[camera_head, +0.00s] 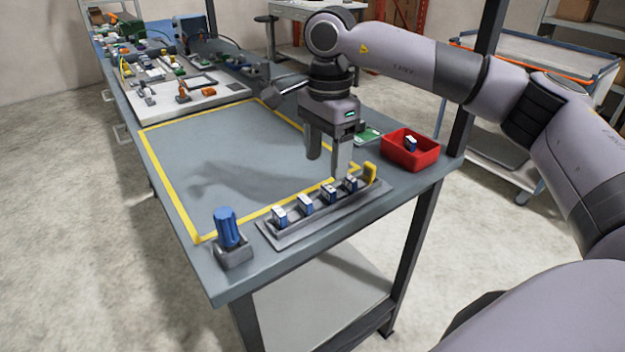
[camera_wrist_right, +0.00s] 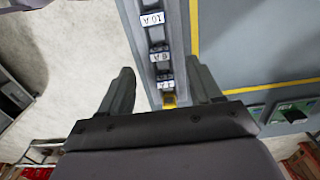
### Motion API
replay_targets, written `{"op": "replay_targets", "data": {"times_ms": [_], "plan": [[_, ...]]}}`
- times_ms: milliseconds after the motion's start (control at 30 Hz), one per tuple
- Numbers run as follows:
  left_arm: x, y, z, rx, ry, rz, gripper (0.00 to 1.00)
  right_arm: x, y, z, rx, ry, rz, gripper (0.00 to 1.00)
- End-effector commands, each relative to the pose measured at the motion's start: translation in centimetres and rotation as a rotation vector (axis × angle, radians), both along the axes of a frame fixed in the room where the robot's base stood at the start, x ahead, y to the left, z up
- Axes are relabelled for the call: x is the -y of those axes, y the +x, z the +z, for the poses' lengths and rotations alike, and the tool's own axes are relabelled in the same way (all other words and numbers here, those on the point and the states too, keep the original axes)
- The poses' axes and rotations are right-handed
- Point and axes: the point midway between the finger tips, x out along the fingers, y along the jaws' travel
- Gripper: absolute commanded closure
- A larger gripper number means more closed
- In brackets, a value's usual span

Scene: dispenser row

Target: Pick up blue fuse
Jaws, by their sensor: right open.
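Several blue fuses with white labelled faces stand in a row in a grey rack (camera_head: 300,235) at the table's front edge. One is the fuse nearest the yellow end (camera_head: 351,184); another is the leftmost fuse (camera_head: 280,216). My right gripper (camera_head: 328,166) is open and points down above the right part of the rack, with nothing visible in its jaws. In the right wrist view its fingers (camera_wrist_right: 162,87) lie either side of the rack line, and a fuse labelled 10 A (camera_wrist_right: 153,19) shows near the top. My left gripper is not in view.
A red bin (camera_head: 398,157) holding a blue-and-white piece (camera_head: 410,143) stands right of the rack. A blue ribbed object (camera_head: 227,227) stands in a grey holder at the left. A yellow-outlined area (camera_head: 225,160) behind the rack is clear.

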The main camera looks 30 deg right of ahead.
Motion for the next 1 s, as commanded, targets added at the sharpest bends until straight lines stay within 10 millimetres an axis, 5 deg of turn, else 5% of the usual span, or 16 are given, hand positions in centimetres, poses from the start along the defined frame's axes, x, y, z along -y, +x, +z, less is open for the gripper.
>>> {"op": "replay_targets", "data": {"times_ms": [600,867,900,1000], "plan": [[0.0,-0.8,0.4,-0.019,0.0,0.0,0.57,0.7,-0.2,-6.6,0.0,-0.01,-0.001,0.36],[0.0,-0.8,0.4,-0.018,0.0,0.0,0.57,0.7,-0.1,-7.0,0.002,-0.009,-0.001,0.36],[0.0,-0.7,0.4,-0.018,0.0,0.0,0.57,0.7,-0.1,-7.0,0.002,-0.009,-0.001,0.39],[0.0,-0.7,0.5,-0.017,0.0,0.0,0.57,0.7,-0.1,-7.0,0.002,-0.009,-0.001,0.72]]}}
